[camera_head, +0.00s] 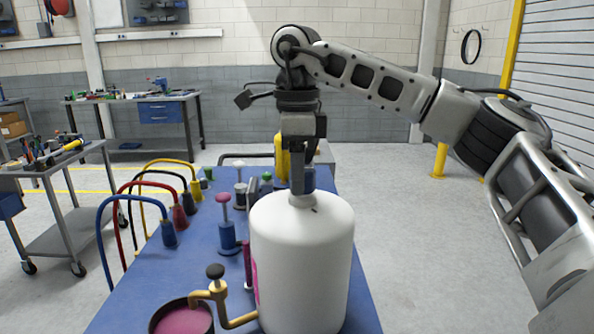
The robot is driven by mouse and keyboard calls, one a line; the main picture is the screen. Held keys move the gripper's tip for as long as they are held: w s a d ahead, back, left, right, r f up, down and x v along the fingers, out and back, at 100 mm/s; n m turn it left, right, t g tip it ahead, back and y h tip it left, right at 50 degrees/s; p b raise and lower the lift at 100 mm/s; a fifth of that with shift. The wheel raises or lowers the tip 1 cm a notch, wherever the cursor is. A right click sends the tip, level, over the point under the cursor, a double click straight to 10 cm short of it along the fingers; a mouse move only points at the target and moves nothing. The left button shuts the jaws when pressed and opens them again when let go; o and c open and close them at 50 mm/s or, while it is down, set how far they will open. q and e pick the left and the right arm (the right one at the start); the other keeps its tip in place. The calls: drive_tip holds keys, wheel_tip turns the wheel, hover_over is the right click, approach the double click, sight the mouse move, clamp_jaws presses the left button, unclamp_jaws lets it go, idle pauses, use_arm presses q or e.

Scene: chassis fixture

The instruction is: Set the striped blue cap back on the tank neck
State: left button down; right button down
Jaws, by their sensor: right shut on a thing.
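The white tank (302,262) stands upright on the blue bench, with its short neck (302,200) on top. My right gripper (301,184) points straight down over the neck. It is shut on a small blue thing, which looks like the striped cap (309,180). The fingers hide most of the cap, and its stripes cannot be made out. The cap is at or just above the neck; I cannot tell whether they touch. My left gripper is not in view.
A brass tap (221,291) with a black knob sits before the tank, beside a round dish of pink contents (182,318). Coloured hoses (169,236) line the bench's left edge. Pink and green-topped fittings (226,237) stand behind. A tool cart (67,205) is at left.

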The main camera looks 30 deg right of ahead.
drive_tip(key=shift+f, duration=0.5)
drive_tip(key=c, duration=0.8)
unclamp_jaws()
drive_tip(key=shift+c, duration=0.2)
wheel_tip(320, 180, up, 3)
drive_tip(key=shift+f+p, duration=0.15)
drive_tip(key=shift+p, duration=0.95)
drive_tip(key=shift+b, duration=0.3)
drive_tip(key=shift+r, duration=1.7)
